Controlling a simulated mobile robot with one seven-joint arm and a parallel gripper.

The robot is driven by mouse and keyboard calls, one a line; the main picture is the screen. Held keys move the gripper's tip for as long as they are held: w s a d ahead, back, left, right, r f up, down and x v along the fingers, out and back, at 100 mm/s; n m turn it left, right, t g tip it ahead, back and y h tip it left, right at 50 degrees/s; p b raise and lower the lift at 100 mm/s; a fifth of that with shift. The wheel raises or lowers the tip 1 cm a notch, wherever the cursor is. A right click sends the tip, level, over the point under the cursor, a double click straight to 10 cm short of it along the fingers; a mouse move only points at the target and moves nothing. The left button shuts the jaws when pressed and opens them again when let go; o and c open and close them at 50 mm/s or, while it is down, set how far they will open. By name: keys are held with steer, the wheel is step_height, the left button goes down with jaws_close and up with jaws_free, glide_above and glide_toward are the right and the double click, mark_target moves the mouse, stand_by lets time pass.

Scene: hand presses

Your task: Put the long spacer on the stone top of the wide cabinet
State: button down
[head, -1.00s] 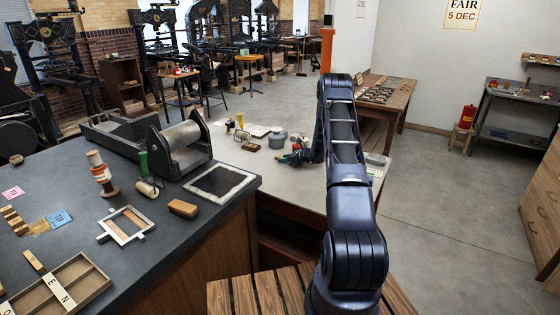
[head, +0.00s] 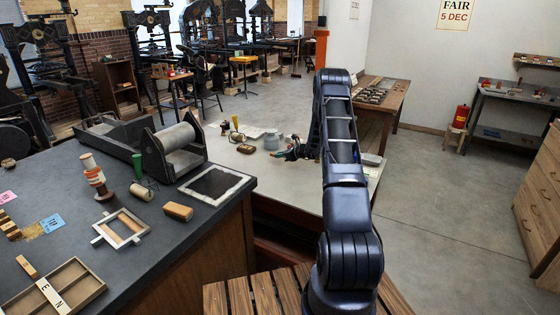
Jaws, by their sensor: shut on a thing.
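The stone top (head: 150,222) of the wide cabinet (head: 205,262) is dark grey and fills the left of the head view, with a wooden side below. My gripper (head: 284,154) is small in the picture, above the pale worktable beyond the cabinet's right end. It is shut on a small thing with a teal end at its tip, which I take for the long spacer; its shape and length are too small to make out. My forearm and wrist hide part of the gripper.
The stone top bears a roller press (head: 175,150), an inked plate (head: 216,184), a brown block (head: 178,211), a wooden frame (head: 120,229), spools and a tray (head: 85,288). Bare stone lies between the frame, block and tray. A grey jar (head: 271,140) stands near my gripper.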

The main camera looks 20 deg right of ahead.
step_height(320, 180, up, 16)
steer(key=s+a+f+m+t+h, duration=0.1)
steer(key=s+a+m+h, duration=0.1)
steer(key=s, duration=0.6)
steer(key=s+a+f+m+t+h, duration=0.2)
steer(key=s+a+m+h, duration=0.1)
steer(key=s+a, duration=0.2)
steer(key=s, duration=0.2)
steer(key=shift+s+a+m+h, duration=0.25)
steer(key=shift+s+m+h, duration=0.05)
steer(key=shift+s, duration=0.1)
